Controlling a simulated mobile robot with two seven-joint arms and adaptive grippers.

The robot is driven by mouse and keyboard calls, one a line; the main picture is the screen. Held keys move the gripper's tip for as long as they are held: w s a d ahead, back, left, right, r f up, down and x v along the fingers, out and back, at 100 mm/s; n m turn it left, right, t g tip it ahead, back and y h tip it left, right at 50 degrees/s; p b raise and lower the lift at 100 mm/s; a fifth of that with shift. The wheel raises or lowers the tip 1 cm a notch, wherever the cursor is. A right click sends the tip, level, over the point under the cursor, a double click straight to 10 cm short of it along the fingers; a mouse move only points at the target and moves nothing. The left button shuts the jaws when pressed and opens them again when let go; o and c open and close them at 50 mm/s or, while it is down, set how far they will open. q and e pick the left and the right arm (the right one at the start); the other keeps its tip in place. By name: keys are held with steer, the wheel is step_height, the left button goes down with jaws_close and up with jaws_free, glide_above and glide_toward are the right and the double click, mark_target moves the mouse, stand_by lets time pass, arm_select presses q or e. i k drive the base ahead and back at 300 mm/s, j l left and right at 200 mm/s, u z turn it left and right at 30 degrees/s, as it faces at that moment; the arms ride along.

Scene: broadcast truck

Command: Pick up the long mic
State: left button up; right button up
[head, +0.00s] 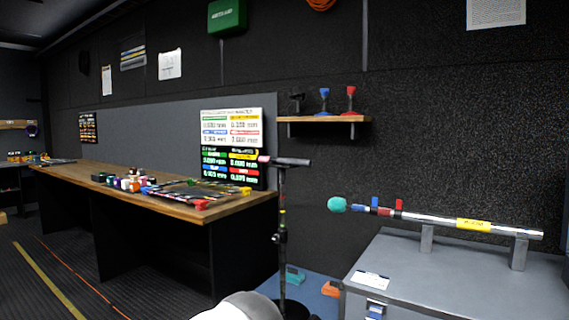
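A long silver pole-shaped mic (435,220) lies nearly level on two grey upright supports above a grey case (455,285) at the right. It has a teal foam tip at its left end, blue and red bands beside the tip, and a yellow label near its middle. Its left part overhangs past the left support. A thin black stand (281,225) to its left carries a short dark bar with a pink end. Neither of my grippers is in view; only a white rounded part of mine shows at the bottom edge.
A long wooden-topped desk (225,207) with several small coloured items and a lit screen (233,148) runs along the left. A small wall shelf (324,119) is above the stand. Teal and orange items lie low between stand and case. Striped floor at the left is open.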

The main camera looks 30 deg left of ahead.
mark_target(305, 162)
steer(key=i+j+z, duration=0.15)
steer(key=j, duration=0.3)
steer(key=i+j+z, duration=0.15)
steer(key=j, duration=0.35)
steer(key=i+j+z, duration=0.15)
steer(key=j, duration=0.35)
steer(key=i+j+z, duration=0.15)
steer(key=j, duration=0.35)
steer(key=i+j+z, duration=0.15)
steer(key=j, duration=0.4)
steer(key=k, duration=0.05)
